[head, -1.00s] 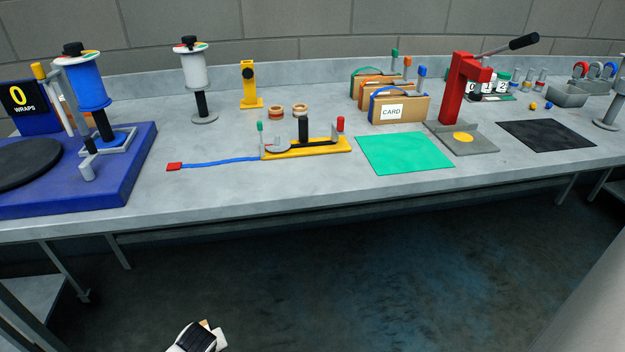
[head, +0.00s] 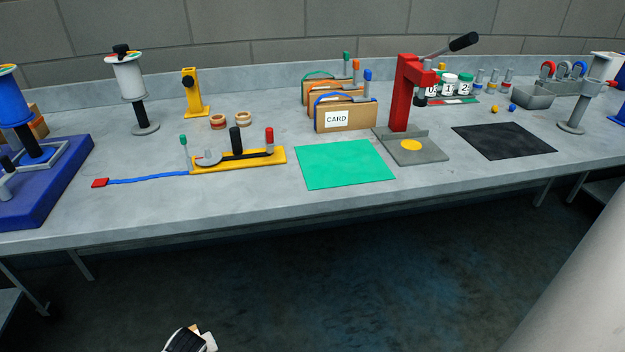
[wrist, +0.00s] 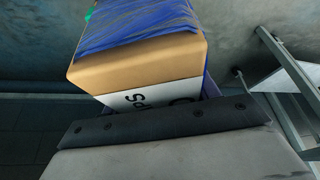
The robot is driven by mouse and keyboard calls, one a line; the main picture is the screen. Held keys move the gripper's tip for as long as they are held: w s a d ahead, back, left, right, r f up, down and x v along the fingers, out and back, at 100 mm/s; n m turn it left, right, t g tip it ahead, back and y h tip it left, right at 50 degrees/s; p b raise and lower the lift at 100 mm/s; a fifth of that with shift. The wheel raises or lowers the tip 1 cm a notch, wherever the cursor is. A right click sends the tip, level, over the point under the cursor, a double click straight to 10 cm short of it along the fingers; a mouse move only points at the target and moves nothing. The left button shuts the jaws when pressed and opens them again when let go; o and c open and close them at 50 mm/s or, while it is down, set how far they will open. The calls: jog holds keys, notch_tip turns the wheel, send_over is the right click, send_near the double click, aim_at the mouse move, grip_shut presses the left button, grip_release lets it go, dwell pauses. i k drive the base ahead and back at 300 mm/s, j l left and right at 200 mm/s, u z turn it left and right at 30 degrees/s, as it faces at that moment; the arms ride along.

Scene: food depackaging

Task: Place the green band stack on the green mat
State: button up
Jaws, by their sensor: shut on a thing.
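The green mat (head: 345,165) lies flat and bare near the front of the bench in the head view. Behind it stands a row of tan card stacks. The rearmost stack has a green band (head: 320,74) and is mostly hidden by an orange-banded stack and a front blue-banded stack (head: 338,115) labelled CARD. My gripper (head: 188,340) is at the bottom edge of the head view, low in front of the bench and away from the mat. In the wrist view it is shut on a tan box (wrist: 135,70) with blue wrapping and a white label, partly hidden by the gripper.
A red lever press (head: 402,95) stands right of the mat, with a black mat (head: 503,140) beyond it. A yellow fixture (head: 238,160) with upright posts is left of the mat. The bench front edge lies between my gripper and the mat.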

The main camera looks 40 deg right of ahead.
aim_at(341, 161)
jog(key=k+l, duration=0.1)
jog(key=l, duration=0.9)
jog(key=k+l+u, duration=0.1)
jog(key=l, duration=0.4)
jog(key=k+l, duration=0.15)
jog(key=l, duration=0.3)
jog(key=k+l, duration=0.1)
jog(key=l, duration=0.4)
jog(key=k+l, duration=0.1)
jog(key=l, duration=0.4)
jog(key=k+l+u, duration=0.1)
jog(key=l, duration=0.35)
